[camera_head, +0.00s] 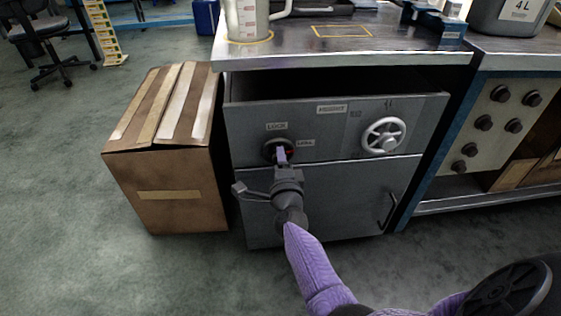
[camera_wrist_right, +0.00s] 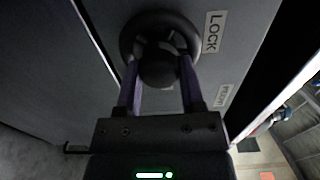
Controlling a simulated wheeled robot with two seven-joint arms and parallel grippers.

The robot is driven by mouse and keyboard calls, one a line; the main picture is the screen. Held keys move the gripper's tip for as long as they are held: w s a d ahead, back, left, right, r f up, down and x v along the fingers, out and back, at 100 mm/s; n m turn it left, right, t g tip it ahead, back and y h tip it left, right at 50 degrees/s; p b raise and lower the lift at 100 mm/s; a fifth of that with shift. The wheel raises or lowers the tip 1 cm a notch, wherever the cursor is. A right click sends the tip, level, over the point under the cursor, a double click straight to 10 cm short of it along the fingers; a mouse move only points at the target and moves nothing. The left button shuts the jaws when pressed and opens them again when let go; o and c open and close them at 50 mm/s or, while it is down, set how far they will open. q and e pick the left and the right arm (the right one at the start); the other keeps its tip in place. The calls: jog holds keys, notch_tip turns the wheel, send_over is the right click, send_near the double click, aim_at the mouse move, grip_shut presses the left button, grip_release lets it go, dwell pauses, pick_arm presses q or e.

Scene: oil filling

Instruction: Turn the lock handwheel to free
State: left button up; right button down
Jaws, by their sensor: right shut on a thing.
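The lock handwheel (camera_head: 269,147) is a small dark round knob on the grey cabinet front (camera_head: 345,135), under a LOCK label. It also shows in the right wrist view (camera_wrist_right: 160,22) as a dark disc with a hub. My right gripper (camera_head: 281,154) reaches up to it from below. In the right wrist view its two purple fingers (camera_wrist_right: 160,72) are closed on opposite sides of the hub. The gripper covers part of the handwheel in the head view. A red mark shows at its right edge, beside a second small label. My left gripper is not in view.
A white handwheel (camera_head: 384,136) sits to the right on the same panel. A cardboard box (camera_head: 180,190) stands close to the cabinet's left. A measuring jug (camera_head: 247,20) stands on the worktop (camera_head: 300,50) above. The floor in front is open.

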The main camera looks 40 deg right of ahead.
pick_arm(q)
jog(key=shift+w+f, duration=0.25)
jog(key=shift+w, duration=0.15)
pick_arm(e)
jog(key=shift+f+m, duration=0.1)
jog(key=shift+m, duration=0.7)
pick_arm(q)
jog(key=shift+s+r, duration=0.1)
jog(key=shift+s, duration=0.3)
pick_arm(e)
jog(key=shift+c, duration=1)
grip_release()
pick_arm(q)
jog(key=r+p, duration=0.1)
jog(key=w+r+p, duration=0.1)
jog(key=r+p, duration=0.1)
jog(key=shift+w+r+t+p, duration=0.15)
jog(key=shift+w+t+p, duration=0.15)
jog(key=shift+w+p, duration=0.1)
pick_arm(e)
jog(key=v, duration=1)
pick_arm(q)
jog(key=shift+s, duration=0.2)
